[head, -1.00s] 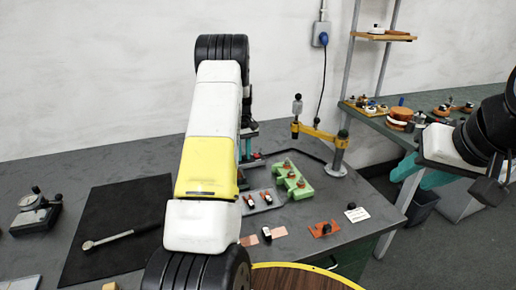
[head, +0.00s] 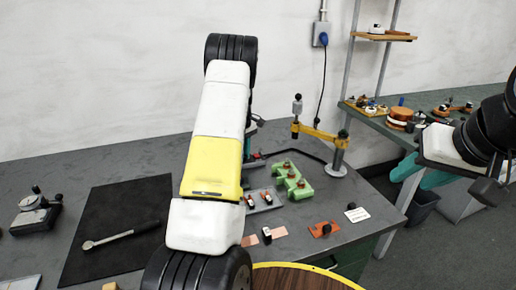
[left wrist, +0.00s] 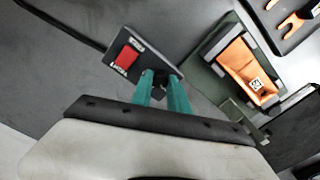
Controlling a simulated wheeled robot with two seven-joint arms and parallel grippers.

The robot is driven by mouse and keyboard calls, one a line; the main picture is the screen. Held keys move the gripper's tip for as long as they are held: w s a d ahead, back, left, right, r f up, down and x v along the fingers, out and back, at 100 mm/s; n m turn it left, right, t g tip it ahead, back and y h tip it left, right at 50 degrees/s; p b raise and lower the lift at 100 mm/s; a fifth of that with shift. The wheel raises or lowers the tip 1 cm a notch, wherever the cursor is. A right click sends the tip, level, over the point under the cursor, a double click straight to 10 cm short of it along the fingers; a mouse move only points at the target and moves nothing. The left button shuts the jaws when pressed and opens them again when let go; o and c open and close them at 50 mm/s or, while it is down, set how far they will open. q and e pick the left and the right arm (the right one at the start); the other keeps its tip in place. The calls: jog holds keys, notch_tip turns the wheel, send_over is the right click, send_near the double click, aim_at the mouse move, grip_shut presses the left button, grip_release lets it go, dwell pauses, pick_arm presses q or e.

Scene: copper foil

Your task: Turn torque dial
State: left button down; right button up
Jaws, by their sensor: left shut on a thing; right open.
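In the left wrist view my left gripper (left wrist: 161,84) has its two teal fingers shut on a small black knob (left wrist: 158,95), which I take for the torque dial. The knob sits at the edge of a dark box (left wrist: 143,60) with a red panel (left wrist: 127,64) and lettering. The fingers hide part of the knob, so its angle cannot be read. My right gripper (head: 420,174) is open and empty at the right, in front of the rear bench.
An orange part in a dark holder (left wrist: 250,75) stands right of the dial. On the bench are a green fixture (head: 293,181), a yellow-armed stand (head: 318,134), copper pieces (head: 280,231), an orange block (head: 322,229) and a wrench (head: 120,237) on a black mat (head: 105,215).

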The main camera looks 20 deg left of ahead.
pick_arm(q)
jog(key=c, duration=1.3)
grip_release()
jog(key=shift+o, duration=0.2)
notch_tip(320, 180, up, 8)
jog(key=shift+f, duration=0.1)
